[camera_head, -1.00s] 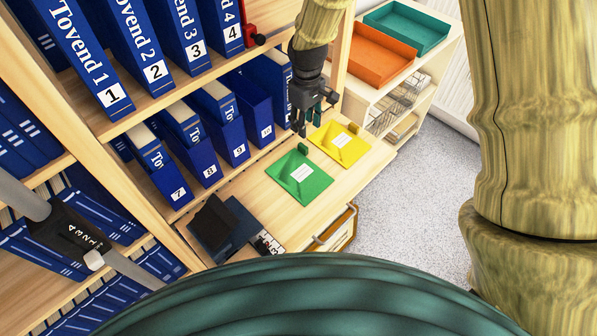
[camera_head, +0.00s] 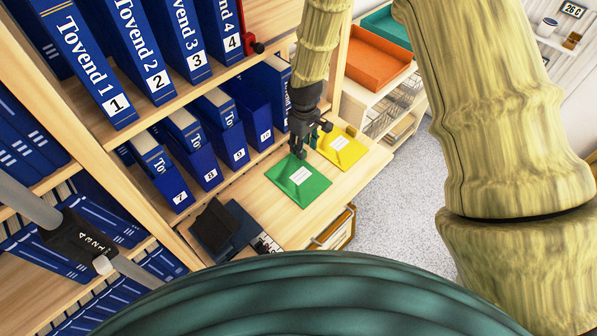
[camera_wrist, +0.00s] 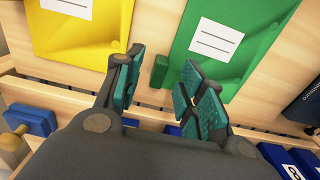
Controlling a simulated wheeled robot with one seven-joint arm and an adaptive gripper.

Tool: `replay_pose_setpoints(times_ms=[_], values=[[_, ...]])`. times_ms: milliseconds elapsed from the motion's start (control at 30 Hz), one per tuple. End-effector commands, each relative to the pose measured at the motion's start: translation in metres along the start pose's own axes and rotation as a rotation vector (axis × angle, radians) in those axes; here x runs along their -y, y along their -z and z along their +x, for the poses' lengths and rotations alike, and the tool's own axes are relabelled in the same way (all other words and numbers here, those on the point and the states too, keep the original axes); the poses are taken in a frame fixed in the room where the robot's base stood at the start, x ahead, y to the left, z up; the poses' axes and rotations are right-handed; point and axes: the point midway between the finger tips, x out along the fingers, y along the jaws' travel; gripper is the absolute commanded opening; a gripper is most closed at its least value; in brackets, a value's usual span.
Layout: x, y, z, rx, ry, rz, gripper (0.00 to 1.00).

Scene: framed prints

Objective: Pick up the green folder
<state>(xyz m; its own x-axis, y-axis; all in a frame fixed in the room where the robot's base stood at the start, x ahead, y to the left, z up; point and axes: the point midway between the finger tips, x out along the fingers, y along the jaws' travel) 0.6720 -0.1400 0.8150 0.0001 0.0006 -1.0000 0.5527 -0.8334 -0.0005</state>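The green folder (camera_head: 298,181) lies flat on the wooden shelf board, with a white label on its face. In the wrist view the green folder (camera_wrist: 222,45) is at the upper right, just beyond the fingers. My gripper (camera_head: 304,147) is at the folder's back edge, above or near its small green tab (camera_wrist: 160,71). In the wrist view my gripper (camera_wrist: 156,85) is open, the tab showing between its two teal-padded fingers. I cannot tell whether the fingers touch the folder. A yellow folder (camera_head: 342,146) lies to the right of the green one.
Numbered blue binders (camera_head: 205,160) stand behind and left of the folders. A dark box-like object (camera_head: 222,226) lies left of the green folder. An orange tray (camera_head: 378,62) and a teal tray (camera_head: 390,24) sit on a white unit at right. Board between folder and dark object is clear.

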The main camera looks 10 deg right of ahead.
Motion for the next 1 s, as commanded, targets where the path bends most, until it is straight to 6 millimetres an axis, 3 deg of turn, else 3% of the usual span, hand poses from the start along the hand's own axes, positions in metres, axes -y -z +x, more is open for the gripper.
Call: replay_pose_setpoints(times_ms=[200, 533, 767, 1000], values=[[0.000, -0.001, 0.018, 0.002, 0.000, 0.000, 0.39], [0.000, 0.000, 0.021, 0.000, 0.000, 0.000, 0.39], [0.000, 0.000, 0.021, 0.001, 0.000, 0.000, 0.00], [0.000, 0.000, 0.021, 0.001, 0.000, 0.000, 0.00]])
